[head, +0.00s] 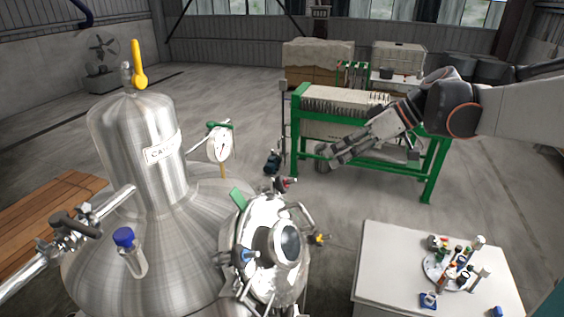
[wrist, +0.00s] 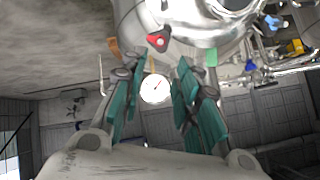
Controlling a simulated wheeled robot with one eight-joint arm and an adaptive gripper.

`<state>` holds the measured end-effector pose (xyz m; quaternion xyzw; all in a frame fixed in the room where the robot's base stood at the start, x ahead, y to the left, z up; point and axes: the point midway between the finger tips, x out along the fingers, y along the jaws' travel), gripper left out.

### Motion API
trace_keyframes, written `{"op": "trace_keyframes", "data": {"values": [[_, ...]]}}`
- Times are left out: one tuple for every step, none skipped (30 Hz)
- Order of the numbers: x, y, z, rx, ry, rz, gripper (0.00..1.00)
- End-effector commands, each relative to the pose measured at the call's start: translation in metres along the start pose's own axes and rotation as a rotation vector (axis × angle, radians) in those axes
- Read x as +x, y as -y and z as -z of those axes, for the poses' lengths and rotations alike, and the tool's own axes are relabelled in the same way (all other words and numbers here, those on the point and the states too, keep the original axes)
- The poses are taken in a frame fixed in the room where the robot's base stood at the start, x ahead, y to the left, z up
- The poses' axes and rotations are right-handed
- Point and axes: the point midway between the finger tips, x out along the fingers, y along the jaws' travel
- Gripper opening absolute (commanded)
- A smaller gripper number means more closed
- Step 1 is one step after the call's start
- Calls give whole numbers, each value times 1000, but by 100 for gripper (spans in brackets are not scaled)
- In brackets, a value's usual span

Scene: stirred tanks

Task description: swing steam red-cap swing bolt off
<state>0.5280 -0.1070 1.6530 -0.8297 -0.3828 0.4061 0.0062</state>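The steam tank's round steel hatch (head: 268,245) shows at lower middle in the head view, with swing bolts around its rim. The red-cap swing bolt (head: 286,183) is at the hatch's far side. Its red cap (wrist: 158,41) shows near the top middle of the wrist view, beside the steel lid, beyond my fingertips. My gripper (head: 325,156) is above and to the right of the red cap in the head view, apart from it. In the wrist view my gripper (wrist: 154,72) has its teal fingers spread wide with nothing between them.
A blue-cap bolt (head: 246,255) and a yellow-cap bolt (head: 320,239) are also at the hatch. A dial gauge (head: 221,145) stands behind it. A green-framed filter press (head: 368,130) stands behind my gripper. A white table (head: 385,270) with small items is at right.

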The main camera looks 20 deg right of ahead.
Motion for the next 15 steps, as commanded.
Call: {"op": "trace_keyframes", "data": {"values": [[9, -1, -2, -2, 1, 2, 29], [14, 0, -2, -2, 1, 2, 29], [22, 0, -2, -2, 1, 3, 29], [28, 0, -3, -1, 1, 3, 29], [34, 0, -3, -1, 1, 3, 29], [42, 0, -3, -2, 1, 3, 29], [48, 0, -3, -2, 1, 3, 29], [54, 0, -3, -2, 1, 4, 29], [62, 0, -3, -1, 1, 3, 29], [68, -1, -3, -1, 1, 3, 29], [74, 0, -3, -1, 1, 3, 29], [81, 0, -2, -2, 1, 4, 29], [87, 0, -2, -1, 1, 3, 29], [92, -1, -2, 0, 1, 3, 29], [99, 0, -2, -1, 1, 3, 29]]}}
